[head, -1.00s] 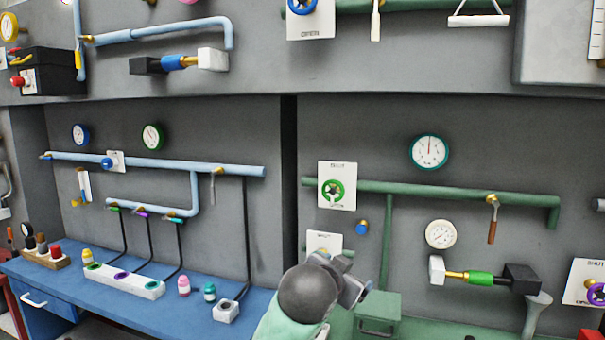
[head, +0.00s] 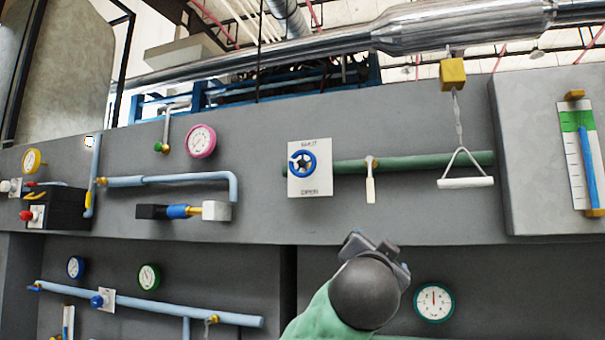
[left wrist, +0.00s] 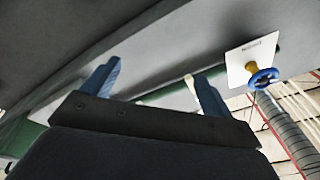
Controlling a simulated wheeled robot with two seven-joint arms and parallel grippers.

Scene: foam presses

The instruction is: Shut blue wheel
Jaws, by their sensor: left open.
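The blue wheel (head: 302,162) is mounted on a white plate (head: 312,185) on the upper grey panel, with a word above it that looks like SHUT and OPEN below. In the left wrist view the blue wheel (left wrist: 263,78) shows at the right, standing out from its plate on a yellow hub. My left gripper (head: 375,246) is below and to the right of the wheel in the head view, apart from it. In the left wrist view my left gripper (left wrist: 158,84) has its two blue fingers spread, with nothing held. My right gripper is not in view.
A green pipe (head: 430,163) runs right from the plate, with a hanging lever (head: 370,182) close to the wheel. A white pull handle (head: 465,182) hangs farther right. The panel below the plate is clear.

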